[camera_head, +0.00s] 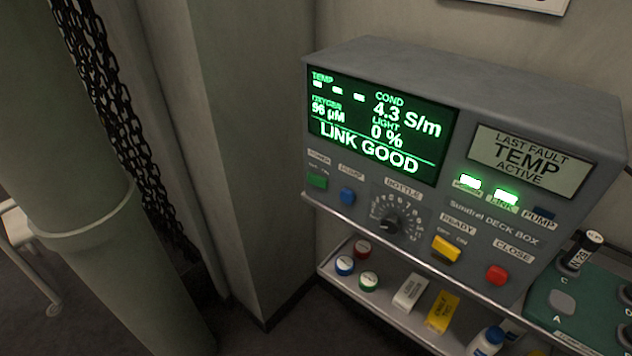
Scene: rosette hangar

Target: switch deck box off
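The grey deck box (410,240) sits on a shelf against the wall, its front facing me at an angle. Its green screen (380,125) is lit and reads "LINK GOOD". A green switch (317,181) is at the left of the panel, under a small label that seems to read "POWER". Beside it is a blue button (347,196). Two lamps (488,189) glow, the right one labelled "LINK"; the PUMP lamp is dark. A black bottle knob (390,223), a yellow switch (446,249) and a red button (497,275) are further right. Neither gripper is in view.
A thick pipe (90,200) and hanging chains (125,120) stand at left. A lower shelf (385,318) holds coloured caps (345,265), a yellow block (442,312) and a white bottle (485,342). A green rack (575,308) holds a vial (582,252) at right.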

